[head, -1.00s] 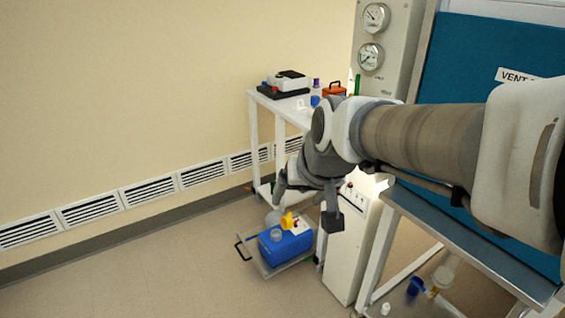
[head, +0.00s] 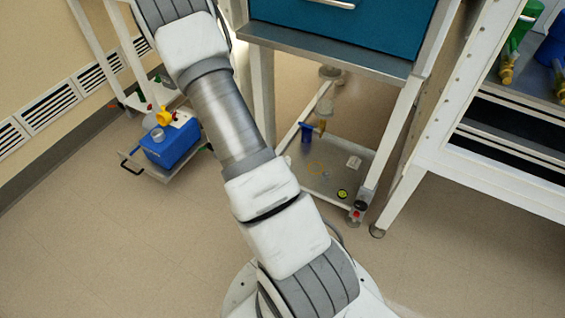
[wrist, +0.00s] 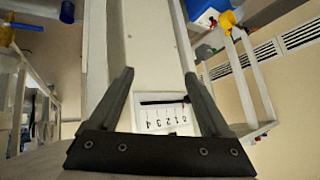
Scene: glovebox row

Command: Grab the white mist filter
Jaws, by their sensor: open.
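My gripper (wrist: 158,76) is open and empty in the wrist view, its two dark fingers spread in front of a white cabinet face (wrist: 152,40). The gripper is out of frame in the head view, where my arm runs up to the top left. I cannot clearly identify the white mist filter. A small pale piece (head: 353,162) lies on the lower shelf (head: 335,190) under the blue-fronted bench, but it is too small to tell what it is. A pale cylindrical object (head: 327,72) stands farther back there.
A blue box (head: 172,145) with a yellow part (head: 165,118) sits on a low cart at left. A white bench (head: 480,180) stands at right. Floor at lower left is clear.

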